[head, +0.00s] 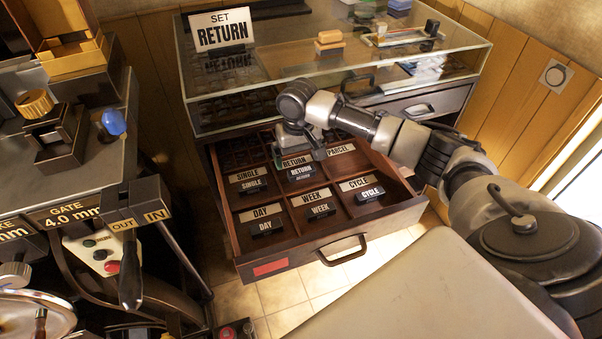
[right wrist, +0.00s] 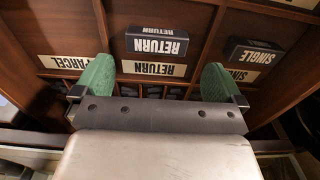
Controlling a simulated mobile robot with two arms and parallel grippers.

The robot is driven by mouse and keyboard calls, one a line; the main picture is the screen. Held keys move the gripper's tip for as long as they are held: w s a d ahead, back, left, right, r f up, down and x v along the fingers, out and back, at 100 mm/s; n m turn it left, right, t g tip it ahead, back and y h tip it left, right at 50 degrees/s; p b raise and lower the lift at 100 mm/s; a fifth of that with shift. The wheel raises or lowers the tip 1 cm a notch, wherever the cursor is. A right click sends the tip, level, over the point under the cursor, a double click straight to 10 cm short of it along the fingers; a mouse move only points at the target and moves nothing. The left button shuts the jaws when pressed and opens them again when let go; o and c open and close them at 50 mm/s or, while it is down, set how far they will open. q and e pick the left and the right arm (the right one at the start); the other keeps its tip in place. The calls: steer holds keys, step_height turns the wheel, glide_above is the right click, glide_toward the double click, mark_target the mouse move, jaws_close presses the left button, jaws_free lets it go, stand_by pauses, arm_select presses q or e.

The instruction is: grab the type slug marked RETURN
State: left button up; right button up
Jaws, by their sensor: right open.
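The RETURN type slug (head: 300,173) is a dark block with a white-lettered face. It lies in the back middle compartment of the open drawer (head: 300,255), by the RETURN label (head: 296,162). In the right wrist view the slug (right wrist: 157,42) lies beyond the label (right wrist: 153,68), between the lines of the two green fingertips. My right gripper (head: 299,154) is open and empty over the drawer's back row; it also shows in the right wrist view (right wrist: 158,80). Its fingers are apart from the slug. My left gripper is not in view.
SINGLE (head: 254,186), DAY (head: 267,228), WEEK (head: 321,210) and CYCLE (head: 370,193) slugs lie in neighbouring compartments. I see no slug by the PARCEL label (head: 341,149). Dividers separate the compartments. A glass-topped cabinet with a SET RETURN sign (head: 221,30) stands behind; a machine (head: 75,180) stands left.

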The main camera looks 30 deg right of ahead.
mark_target(301, 169)
steer(key=f, duration=0.4)
steer(key=shift+s+d, duration=0.2)
steer(key=shift+s, duration=0.1)
steer(key=shift+f, duration=0.35)
steer(key=shift+c, duration=1.1)
steer(key=c, duration=0.7)
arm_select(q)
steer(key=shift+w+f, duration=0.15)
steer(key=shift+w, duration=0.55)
arm_select(e)
steer(key=shift+w+r, duration=0.1)
steer(key=shift+c, duration=1)
